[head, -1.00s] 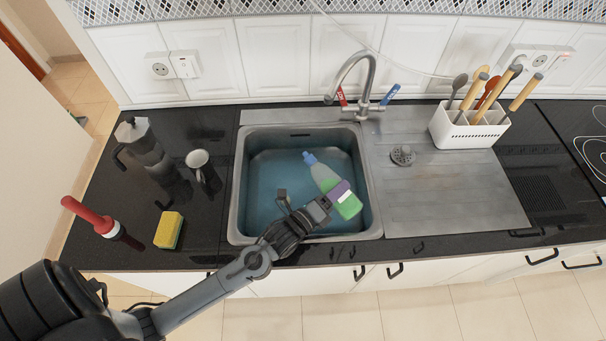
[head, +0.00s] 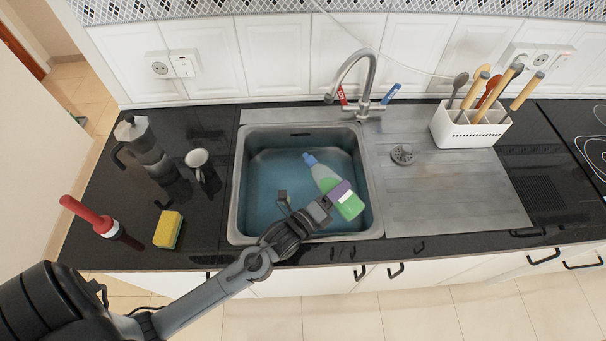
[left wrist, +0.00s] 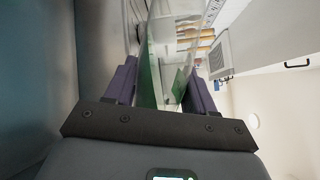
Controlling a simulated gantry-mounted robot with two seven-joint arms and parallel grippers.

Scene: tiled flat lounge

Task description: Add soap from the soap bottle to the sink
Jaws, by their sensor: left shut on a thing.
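The soap bottle (head: 346,203) is green and clear with a blue nozzle. It is tilted over the sink (head: 375,215), its nozzle pointing to the upper left in the head view. In the left wrist view, the bottle (left wrist: 150,75) stands between the two purple fingers of the left gripper (left wrist: 160,80). The sink basin holds bluish water (head: 275,185). Whether soap is coming out of the nozzle cannot be seen. My right gripper is not in view.
A faucet (head: 364,75) stands behind the sink. Right are a drainboard (head: 440,190) and a white utensil holder (head: 475,130).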

